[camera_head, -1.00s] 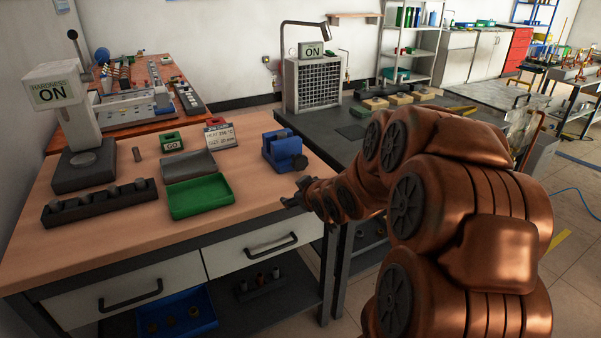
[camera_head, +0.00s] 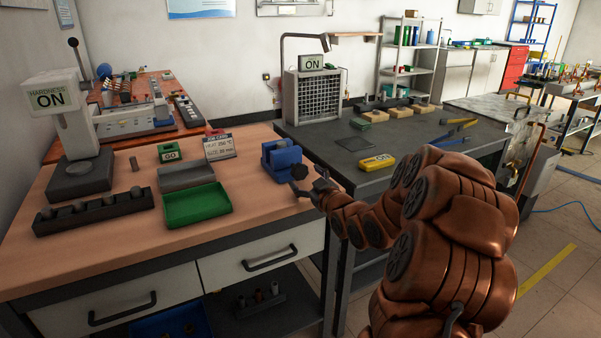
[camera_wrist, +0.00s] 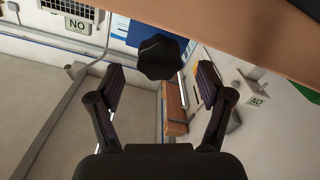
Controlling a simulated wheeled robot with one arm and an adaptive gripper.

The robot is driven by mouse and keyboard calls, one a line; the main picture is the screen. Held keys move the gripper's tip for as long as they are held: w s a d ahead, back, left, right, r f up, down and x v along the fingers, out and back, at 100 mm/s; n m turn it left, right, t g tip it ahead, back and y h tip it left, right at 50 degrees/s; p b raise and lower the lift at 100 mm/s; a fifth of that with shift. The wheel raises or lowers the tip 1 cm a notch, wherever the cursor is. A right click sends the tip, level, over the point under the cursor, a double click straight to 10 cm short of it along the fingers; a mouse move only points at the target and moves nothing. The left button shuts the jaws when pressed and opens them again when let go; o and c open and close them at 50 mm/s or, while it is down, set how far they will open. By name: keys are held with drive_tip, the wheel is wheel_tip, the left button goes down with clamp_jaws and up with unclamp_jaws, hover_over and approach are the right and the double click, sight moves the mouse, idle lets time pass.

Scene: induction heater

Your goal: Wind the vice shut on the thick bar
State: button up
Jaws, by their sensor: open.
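The blue vice (camera_head: 282,158) stands near the right front corner of the wooden bench. Its dark knob (camera_head: 299,172) is on the side facing my gripper. I cannot make out a bar clearly between its jaws. My gripper (camera_head: 322,187) is open and empty, just right of the knob in the head view. In the wrist view, the lobed black knob (camera_wrist: 161,57) lies ahead, centred between the two spread fingers of my gripper (camera_wrist: 161,75). The fingers appear apart from the knob.
A green tray (camera_head: 197,205), a grey tray (camera_head: 186,177) and a dark rack (camera_head: 93,212) lie on the wooden bench (camera_head: 245,218). The hardness tester (camera_head: 75,135) stands at its left. A dark table (camera_head: 345,145) with a yellow device (camera_head: 377,162) stands to the right.

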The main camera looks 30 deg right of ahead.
sight(302, 173)
drive_tip(key=shift+w+d, duration=0.2)
drive_tip(key=shift+w, duration=1.9)
drive_tip(key=shift+c, duration=0.3)
drive_tip(key=c, duration=1.1)
drive_tip(key=shift+r+m+p, duration=0.1)
drive_tip(key=shift+m+p, duration=0.5)
drive_tip(key=shift+m, duration=0.2)
drive_tip(key=shift+m+p, duration=0.45)
drive_tip(key=shift+m, duration=1.15)
drive_tip(key=o, duration=1.2)
drive_tip(key=shift+c, duration=0.2)
